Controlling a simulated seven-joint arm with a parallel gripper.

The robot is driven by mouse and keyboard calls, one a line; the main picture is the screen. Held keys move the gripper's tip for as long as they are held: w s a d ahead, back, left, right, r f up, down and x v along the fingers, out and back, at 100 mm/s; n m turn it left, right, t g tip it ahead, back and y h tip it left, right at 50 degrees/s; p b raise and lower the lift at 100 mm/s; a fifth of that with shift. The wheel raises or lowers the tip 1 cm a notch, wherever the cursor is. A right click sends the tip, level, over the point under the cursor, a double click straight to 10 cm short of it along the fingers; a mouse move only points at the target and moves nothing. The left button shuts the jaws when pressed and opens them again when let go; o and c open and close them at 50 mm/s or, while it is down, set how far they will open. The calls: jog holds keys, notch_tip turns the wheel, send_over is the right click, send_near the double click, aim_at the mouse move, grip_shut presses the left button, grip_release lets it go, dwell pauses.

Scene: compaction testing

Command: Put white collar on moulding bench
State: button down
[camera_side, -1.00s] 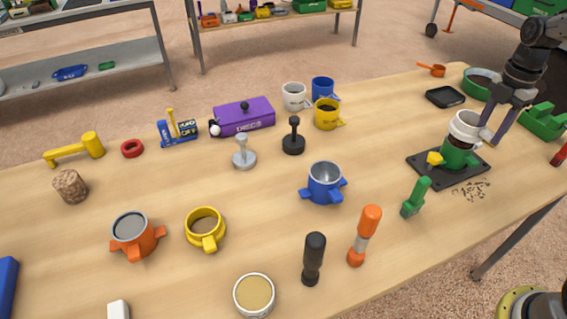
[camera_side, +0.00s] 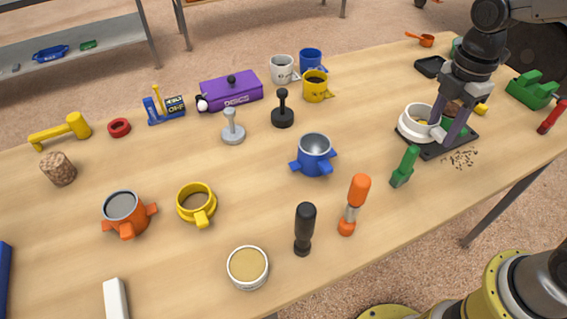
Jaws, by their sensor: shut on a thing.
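The white collar (camera_side: 404,130) is an open white ring at the left edge of the black plate (camera_side: 431,153), on the right part of the wooden bench (camera_side: 330,215). My gripper (camera_side: 441,129) is shut on the right side of the collar's wall. The collar overlaps the plate and the bench top in the picture; I cannot tell whether it touches either. Behind my fingers is the green mould, mostly hidden. Its dark filling (camera_side: 454,108) and a yellow part (camera_side: 481,109) show.
A blue mould (camera_side: 314,155) stands to the left, with bare bench between. A green block (camera_side: 533,90) and a red item (camera_side: 552,117) are at right.

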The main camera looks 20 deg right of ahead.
jog(key=shift+a+r, duration=0.1)
jog(key=shift+a, duration=0.45)
jog(key=w+f, duration=0.3)
jog(key=w, duration=0.1)
jog(key=w+a+f, duration=0.1)
jog(key=w+f, duration=0.1)
jog(key=w, duration=0.2)
jog(key=w+f, duration=0.3)
jog(key=w, duration=0.1)
jog(key=shift+w+a+f, duration=0.2)
jog(key=shift+w+f, duration=0.75)
jog(key=shift+f, duration=1.55)
jog(key=shift+f, duration=0.2)
jog(key=shift+c, duration=2)
grip_release()
